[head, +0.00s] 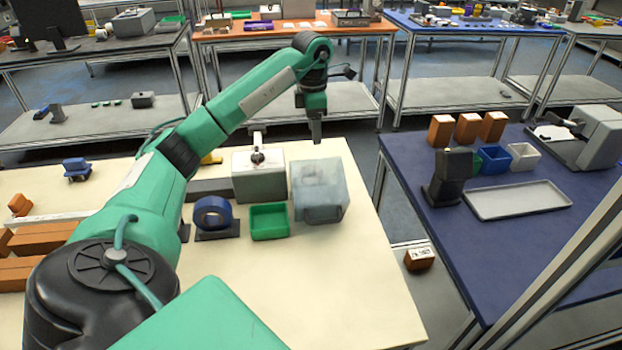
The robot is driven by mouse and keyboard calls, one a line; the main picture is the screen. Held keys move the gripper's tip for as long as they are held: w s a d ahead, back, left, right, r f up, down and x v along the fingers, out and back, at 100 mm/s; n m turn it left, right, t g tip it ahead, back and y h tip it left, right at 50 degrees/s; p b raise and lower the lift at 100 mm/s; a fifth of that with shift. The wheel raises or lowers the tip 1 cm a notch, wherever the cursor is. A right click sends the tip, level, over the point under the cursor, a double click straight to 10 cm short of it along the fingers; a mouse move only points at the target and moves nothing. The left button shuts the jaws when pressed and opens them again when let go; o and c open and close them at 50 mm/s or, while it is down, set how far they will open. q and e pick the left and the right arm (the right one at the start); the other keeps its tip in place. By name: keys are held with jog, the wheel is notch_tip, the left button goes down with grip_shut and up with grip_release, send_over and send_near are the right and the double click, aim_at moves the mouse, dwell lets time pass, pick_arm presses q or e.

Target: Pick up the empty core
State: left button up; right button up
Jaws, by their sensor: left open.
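My left gripper (315,135) points down past the far edge of the cream table, above and behind the translucent grey bin, with nothing visible in it. It is seen edge-on. A blue ring-shaped roll (200,218) stands upright on a dark holder on the cream table, left of a green tray. I cannot make out any separate empty core; the blue roll is the only ring-like thing I can pick out. The gripper is well apart from the roll, to its upper right. My right gripper is not in view.
On the cream table (330,285) stand a grey box (259,183) with a knob, a translucent bin (330,176) and a green tray (269,236). A blue table (520,230) at right holds brown boxes, small bins and a metal tray (516,200). The cream table's front right is clear.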

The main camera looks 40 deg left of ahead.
pick_arm(q)
jog(key=f, duration=0.5)
jog(key=a+f+p, duration=0.1)
jog(key=f, duration=0.2)
jog(key=shift+s, duration=0.2)
jog(key=shift+d+f, duration=0.1)
jog(key=shift+f, duration=0.35)
jog(key=f, duration=0.2)
jog(key=f+p, duration=0.1)
jog(key=f, duration=0.1)
jog(key=shift+s+d+f+p, duration=0.2)
jog(key=shift+f+p, duration=0.05)
jog(key=shift+p, duration=0.05)
jog(key=shift+c, duration=0.4)
jog(key=c, duration=0.7)
jog(key=shift+c, duration=1.3)
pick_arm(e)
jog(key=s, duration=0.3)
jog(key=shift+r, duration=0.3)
